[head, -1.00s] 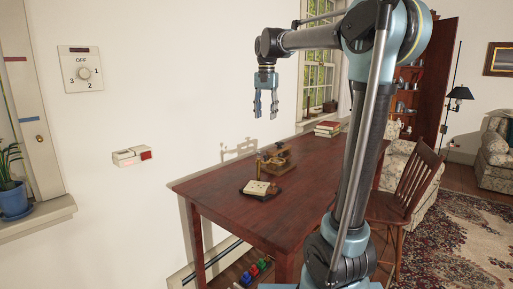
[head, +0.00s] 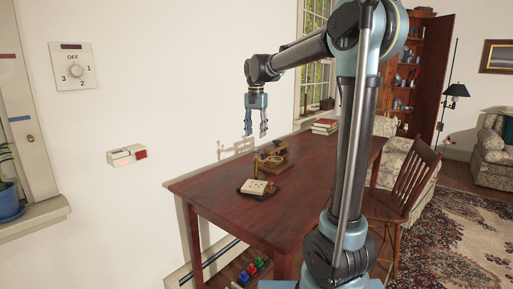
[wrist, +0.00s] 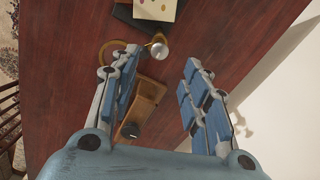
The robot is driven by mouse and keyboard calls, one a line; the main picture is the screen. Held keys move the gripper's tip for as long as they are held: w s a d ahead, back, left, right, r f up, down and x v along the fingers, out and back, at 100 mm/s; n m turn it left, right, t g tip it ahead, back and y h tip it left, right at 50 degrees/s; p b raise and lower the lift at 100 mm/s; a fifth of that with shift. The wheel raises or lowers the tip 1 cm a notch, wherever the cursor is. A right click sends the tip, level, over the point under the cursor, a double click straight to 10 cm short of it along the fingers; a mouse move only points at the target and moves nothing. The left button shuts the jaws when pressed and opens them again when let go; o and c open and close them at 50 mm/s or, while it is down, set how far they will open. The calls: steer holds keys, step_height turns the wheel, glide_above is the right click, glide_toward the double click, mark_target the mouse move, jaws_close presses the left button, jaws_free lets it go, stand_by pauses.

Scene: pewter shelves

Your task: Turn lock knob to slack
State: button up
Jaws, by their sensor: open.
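A small wooden device with brass parts (head: 274,161) stands on the dark red table. In the wrist view its wooden base (wrist: 147,100) carries a dark round knob (wrist: 130,130), and a silver round knob (wrist: 159,50) and a brass ring (wrist: 112,48) show near its far end. I cannot tell which knob is the lock knob, and no slack marking is readable. My gripper (head: 256,134) points down above the table, apart from the device. In the wrist view my gripper (wrist: 160,85) is open and empty, with the base partly behind its left finger.
A pale card on a dark pad (head: 257,187) lies in front of the device. Books (head: 325,126) lie at the table's far end. A wall dial marked OFF (head: 75,71) and a white and red box (head: 127,155) are on the wall. A chair (head: 405,195) stands at the right.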

mark_target(256, 149)
step_height(256, 149, down, 7)
steer(key=shift+r, duration=0.1)
stand_by(0.4)
jaws_close()
